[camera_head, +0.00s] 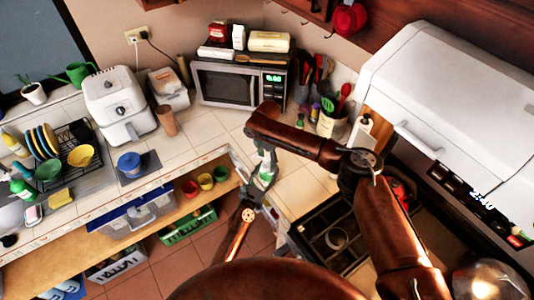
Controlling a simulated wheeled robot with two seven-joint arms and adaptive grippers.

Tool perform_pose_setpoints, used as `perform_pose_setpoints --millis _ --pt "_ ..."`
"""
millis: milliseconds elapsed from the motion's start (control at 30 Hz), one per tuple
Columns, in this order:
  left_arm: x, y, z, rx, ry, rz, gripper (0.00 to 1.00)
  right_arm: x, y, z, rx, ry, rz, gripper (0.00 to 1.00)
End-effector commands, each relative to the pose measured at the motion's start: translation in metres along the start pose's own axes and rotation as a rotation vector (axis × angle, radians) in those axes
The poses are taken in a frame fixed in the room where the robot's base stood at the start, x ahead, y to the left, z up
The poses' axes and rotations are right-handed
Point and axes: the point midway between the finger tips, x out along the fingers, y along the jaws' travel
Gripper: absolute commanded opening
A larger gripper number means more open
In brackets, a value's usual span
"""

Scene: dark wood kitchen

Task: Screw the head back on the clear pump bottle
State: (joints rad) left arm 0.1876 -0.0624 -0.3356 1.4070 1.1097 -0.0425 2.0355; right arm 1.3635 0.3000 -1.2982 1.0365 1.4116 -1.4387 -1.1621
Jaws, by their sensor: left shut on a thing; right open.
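My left gripper (251,193) comes up from the bottom, in front of the counter's edge. It is shut on what looks like the clear pump bottle (265,178), a small pale greenish shape that is hard to make out. My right gripper (266,158) points down from the bent brown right arm, just above the bottle. It is open and very close to the bottle's top. I cannot tell whether it touches it. The pump head is too small and too covered by the grippers to make out.
The tiled counter (205,135) holds a microwave (225,85), a white air fryer (118,105) and a dish rack (75,145). A utensil crock (331,125) stands behind my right arm.

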Motion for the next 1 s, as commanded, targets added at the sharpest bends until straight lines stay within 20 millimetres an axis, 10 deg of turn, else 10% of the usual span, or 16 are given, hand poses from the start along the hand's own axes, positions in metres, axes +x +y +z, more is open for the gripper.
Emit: perform_pose_setpoints --millis 500,1000 --pt "0.0 0.0 0.0 0.0 0.0 0.001 0.0 0.015 0.0 0.0 0.0 0.0 0.001 0.56" --pt "0.0 0.0 0.0 0.0 0.0 0.001 0.0 0.015 0.0 0.0 0.0 0.0 0.0 0.21"
